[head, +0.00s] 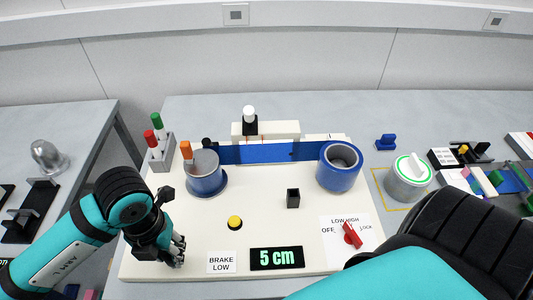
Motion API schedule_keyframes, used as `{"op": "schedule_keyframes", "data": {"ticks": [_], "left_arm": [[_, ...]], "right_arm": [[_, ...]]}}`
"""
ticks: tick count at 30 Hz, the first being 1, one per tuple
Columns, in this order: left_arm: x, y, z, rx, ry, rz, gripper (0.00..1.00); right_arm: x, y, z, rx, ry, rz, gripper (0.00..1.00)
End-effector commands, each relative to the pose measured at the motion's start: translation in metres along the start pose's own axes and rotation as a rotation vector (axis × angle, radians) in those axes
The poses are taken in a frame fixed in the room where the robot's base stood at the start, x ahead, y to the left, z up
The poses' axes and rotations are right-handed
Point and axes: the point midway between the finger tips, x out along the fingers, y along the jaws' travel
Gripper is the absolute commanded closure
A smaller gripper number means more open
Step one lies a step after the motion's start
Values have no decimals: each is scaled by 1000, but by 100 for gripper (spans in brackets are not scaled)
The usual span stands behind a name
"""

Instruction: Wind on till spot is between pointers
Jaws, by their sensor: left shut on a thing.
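A blue band (255,152) runs across the back of the cream board, between the left blue reel (207,181) and the right blue reel (340,167). A small dark mark (292,149) shows on the band, right of its middle. Thin orange marks (262,139) stand at the pale block behind the band; I cannot tell if these are the pointers. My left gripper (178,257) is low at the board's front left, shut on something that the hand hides. My right arm crosses the lower right, and its gripper is out of view.
The board has a yellow button (235,222), a black post (293,198), a "5 cm" display (277,258), a "BRAKE LOW" label (221,262) and a red selector (352,235). A pen holder (160,152) stands at the back left, a lidded grey pot (408,178) at the right.

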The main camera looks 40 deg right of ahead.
Motion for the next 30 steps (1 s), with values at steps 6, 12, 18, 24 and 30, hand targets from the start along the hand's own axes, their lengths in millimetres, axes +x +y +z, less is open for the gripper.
{"op": "schedule_keyframes", "data": {"ticks": [6, 12, 18, 24, 30], "left_arm": [[-1, 5, -4, -1, -1, 1, 97], [-1, 5, -4, -2, -1, 1, 97], [1, 12, -8, -3, -2, 2, 97], [0, 16, -12, -2, -1, 1, 97], [-1, 16, -12, -2, -1, 1, 97]], "right_arm": [[2, 1, 0, 0, 0, 1, 52], [2, 1, 0, 0, 0, 1, 52], [6, 1, 1, 0, 0, 1, 52], [7, 0, 1, 0, 0, 1, 52], [7, 0, 1, 0, 0, 1, 52]]}}
